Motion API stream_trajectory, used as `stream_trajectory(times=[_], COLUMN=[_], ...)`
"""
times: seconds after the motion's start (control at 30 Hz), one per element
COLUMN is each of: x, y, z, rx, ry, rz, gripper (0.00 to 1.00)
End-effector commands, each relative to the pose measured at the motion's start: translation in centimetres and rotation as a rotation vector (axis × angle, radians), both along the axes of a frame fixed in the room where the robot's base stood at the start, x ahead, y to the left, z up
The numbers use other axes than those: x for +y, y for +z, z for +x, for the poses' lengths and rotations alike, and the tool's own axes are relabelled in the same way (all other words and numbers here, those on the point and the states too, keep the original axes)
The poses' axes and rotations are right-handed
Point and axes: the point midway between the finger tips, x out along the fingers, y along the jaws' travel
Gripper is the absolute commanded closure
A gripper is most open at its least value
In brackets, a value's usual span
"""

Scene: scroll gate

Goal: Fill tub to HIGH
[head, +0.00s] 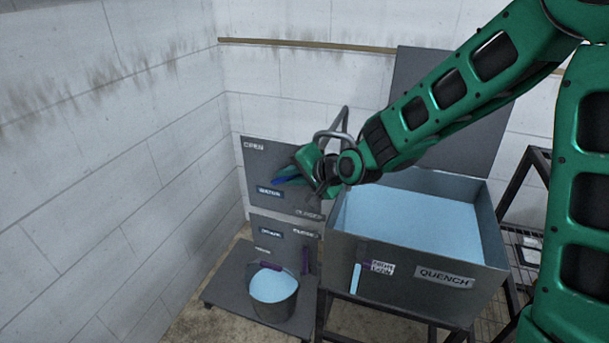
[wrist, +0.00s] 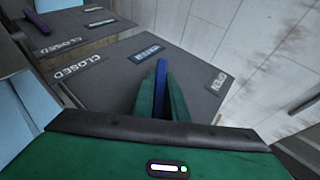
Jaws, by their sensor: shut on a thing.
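The grey QUENCH tub (head: 405,288) stands at right in the head view, with light blue water (head: 410,220) inside. Its front has a light blue level strip (head: 356,277) and a small label (head: 382,268) too small to read surely. Left of it, the upper panel (head: 259,156) reads OPEN at upper left and CLOSED at lower right, with what looks like a WATER label. My gripper (head: 283,178) is shut on the blue lever (wrist: 160,84) there. The lever lies between the OPEN and CLOSED labels; its exact setting is partly hidden by my fingers.
A lower panel (head: 270,228) has a purple lever (head: 306,259) and a CLOSED label in the wrist view. A grey bucket (head: 273,308) of light blue liquid stands on a low platform (head: 232,290) below. Walls close the left and back. A dark rack (head: 530,245) stands right.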

Motion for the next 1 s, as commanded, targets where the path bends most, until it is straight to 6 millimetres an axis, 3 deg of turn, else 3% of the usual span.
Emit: stream_trajectory(times=[0.53, 0.57, 0.63, 1.0], x=[0.63, 0.61, 0.64, 0.69], y=[0.51, 0.51, 0.49, 0.47], z=[0.40, 0.41, 0.37, -0.22], rx=[-0.021, -0.022, -0.021, -0.014], ry=[0.001, 0.000, 0.001, 0.008], rz=[0.022, 0.022, 0.021, 0.022], gripper=[1.00, 0.85, 0.69, 0.69])
